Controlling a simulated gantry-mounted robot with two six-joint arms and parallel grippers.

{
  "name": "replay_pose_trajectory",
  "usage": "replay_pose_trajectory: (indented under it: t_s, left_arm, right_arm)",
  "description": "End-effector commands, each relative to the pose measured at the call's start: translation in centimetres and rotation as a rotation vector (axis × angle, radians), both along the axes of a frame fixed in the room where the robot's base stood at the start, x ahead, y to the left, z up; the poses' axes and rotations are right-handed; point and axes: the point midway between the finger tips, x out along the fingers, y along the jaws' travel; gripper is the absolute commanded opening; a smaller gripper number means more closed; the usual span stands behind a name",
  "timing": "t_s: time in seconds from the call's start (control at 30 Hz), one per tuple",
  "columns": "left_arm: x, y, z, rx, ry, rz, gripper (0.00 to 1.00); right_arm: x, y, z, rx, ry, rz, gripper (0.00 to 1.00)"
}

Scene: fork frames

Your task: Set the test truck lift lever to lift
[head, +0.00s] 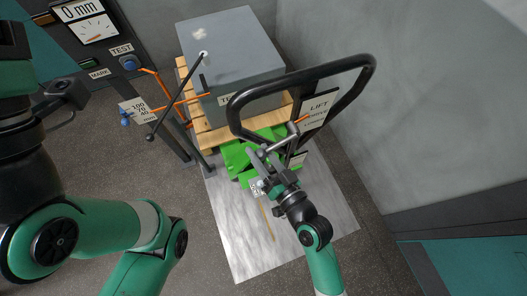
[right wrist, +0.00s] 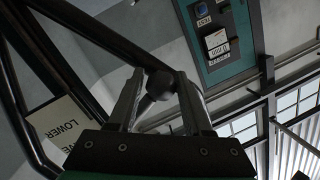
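The test truck is green (head: 236,158) with a black loop handle (head: 300,76). A label plate (head: 320,105) beside the loop reads LIFT at the top, with further lines below; its LOWER end shows in the right wrist view (right wrist: 62,128). The lift lever (head: 280,140) is a grey bar near the plate, with an orange piece by the plate's edge. My right gripper (head: 263,158) is at the lever's outer end. In the right wrist view, a dark round knob (right wrist: 158,84) lies between its spread fingers (right wrist: 158,98); firm contact is unclear. My left gripper is out of view.
A grey block (head: 228,55) sits on a wooden pallet (head: 215,135) behind the truck. A dark rod (head: 178,96) and orange bars stand left of it. A gauge panel (head: 95,28) reads 0 mm. A grey wall (head: 430,110) rises at the right.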

Motion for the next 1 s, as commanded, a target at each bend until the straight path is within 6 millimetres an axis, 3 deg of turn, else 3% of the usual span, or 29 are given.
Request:
replay_pose_trajectory:
  t_s: [0.03,0.1,0.13,0.6,0.77,1.0]
  left_arm:
    - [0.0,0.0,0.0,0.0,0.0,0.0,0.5]
    - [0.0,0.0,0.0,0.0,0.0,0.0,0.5]
    - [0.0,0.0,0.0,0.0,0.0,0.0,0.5]
    - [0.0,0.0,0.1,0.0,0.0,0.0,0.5]
    - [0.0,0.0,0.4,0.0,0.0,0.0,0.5]
    - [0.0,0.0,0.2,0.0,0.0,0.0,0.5]
  right_arm:
    - [0.0,0.0,0.0,0.001,0.001,0.0,0.6]
    - [0.0,0.0,0.0,0.001,0.0,-0.001,0.73]
    - [0.0,0.0,0.0,0.001,0.0,-0.001,0.74]
    - [-0.4,-0.3,0.2,0.005,-0.002,-0.001,0.74]
    - [-2.6,-1.8,0.4,0.005,0.0,-0.002,0.74]
    - [-7.3,-5.1,0.8,0.004,0.0,-0.004,0.74]
